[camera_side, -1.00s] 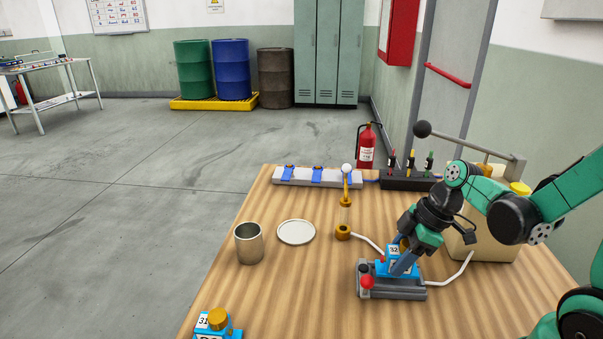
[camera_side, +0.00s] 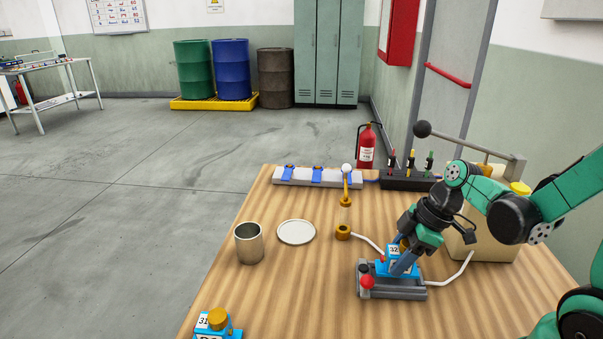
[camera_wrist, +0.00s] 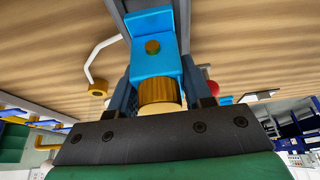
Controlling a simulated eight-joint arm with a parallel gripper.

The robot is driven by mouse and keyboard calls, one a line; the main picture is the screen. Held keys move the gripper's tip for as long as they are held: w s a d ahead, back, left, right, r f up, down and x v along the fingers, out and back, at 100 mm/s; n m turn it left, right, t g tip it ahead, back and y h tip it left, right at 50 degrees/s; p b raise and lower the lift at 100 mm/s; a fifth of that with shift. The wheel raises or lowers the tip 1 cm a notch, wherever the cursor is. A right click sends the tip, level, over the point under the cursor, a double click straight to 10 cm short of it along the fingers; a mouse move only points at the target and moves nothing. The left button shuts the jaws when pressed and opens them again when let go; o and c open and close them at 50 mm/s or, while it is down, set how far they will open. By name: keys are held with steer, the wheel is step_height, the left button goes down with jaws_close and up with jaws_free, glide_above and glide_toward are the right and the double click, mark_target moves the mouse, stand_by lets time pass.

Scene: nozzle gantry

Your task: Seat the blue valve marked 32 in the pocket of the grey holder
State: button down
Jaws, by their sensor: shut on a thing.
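The blue valve marked 32 (camera_side: 393,263) sits at the grey holder (camera_side: 405,292), upright as far as the side view shows. My gripper (camera_side: 403,262) is shut on this valve, with its fingers coming down from the upper right. In the wrist view the valve (camera_wrist: 152,55) is between my fingers (camera_wrist: 160,88), with its brass knob towards me. The holder has a red ball knob and a dark knob at its left end. The pocket is hidden under the valve, so I cannot tell how deep the valve is in it.
Another blue valve, marked 31 (camera_side: 212,325), stands at the front left edge of the table. A metal cup (camera_side: 249,243), a white dish (camera_side: 296,232) and a brass nozzle stand (camera_side: 344,215) are left of the holder. A beige canister (camera_side: 490,246) is close behind my gripper.

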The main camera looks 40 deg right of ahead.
steer(key=shift+f, duration=0.9)
stand_by(0.3)
steer(key=shift+c, duration=1.4)
jaws_free()
steer(key=shift+r, duration=3.5)
